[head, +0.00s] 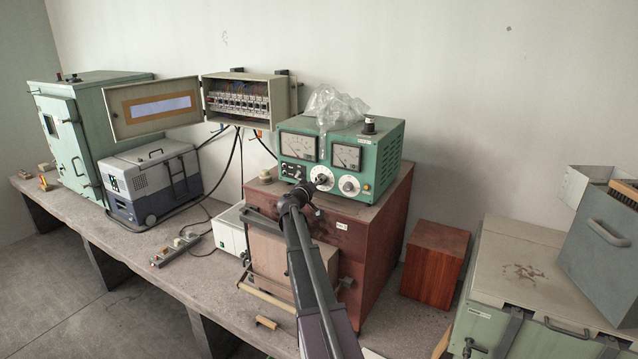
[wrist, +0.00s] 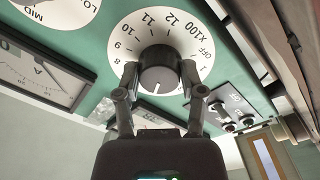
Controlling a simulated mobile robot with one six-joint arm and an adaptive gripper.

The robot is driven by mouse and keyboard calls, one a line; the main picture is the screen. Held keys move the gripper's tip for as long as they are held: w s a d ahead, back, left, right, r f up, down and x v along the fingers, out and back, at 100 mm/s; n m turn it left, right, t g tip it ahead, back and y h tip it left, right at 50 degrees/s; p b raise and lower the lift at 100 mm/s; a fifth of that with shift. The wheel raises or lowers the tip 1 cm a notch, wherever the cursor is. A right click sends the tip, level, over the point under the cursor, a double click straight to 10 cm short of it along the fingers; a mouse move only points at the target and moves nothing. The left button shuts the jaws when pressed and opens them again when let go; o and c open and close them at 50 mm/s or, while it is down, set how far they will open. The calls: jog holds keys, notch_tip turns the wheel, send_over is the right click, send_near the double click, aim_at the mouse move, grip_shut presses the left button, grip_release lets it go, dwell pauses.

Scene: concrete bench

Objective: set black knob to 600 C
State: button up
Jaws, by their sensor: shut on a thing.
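The black knob (wrist: 158,76) sits at the centre of a round white dial (wrist: 142,25) marked OFF, 1, 8 to 12 and x100 where legible. Its white pointer line faces the bottom of the wrist view, between the 1 and 8 sides; the figures there are hidden. My gripper (wrist: 159,70) is shut on the knob, one finger on each side. In the head view my gripper (head: 312,187) reaches the left dial (head: 322,177) on the front of the green instrument box (head: 375,150).
A second dial (head: 349,186), marked LO and MID in the wrist view, is beside it. Two meters (head: 346,157) are above. A clear plastic bag (head: 335,105) lies on the box. The box stands on a brown cabinet (head: 385,225). A wooden block (head: 435,262) is to the right.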

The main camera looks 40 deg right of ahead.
jog(key=m, duration=0.5)
jog(key=shift+w, duration=0.15)
dwell(0.4)
jog(key=o, duration=1.2)
jog(key=shift+c, duration=0.2)
jog(key=shift+a, duration=0.1)
jog(key=v, duration=0.7)
jog(key=shift+a, duration=0.2)
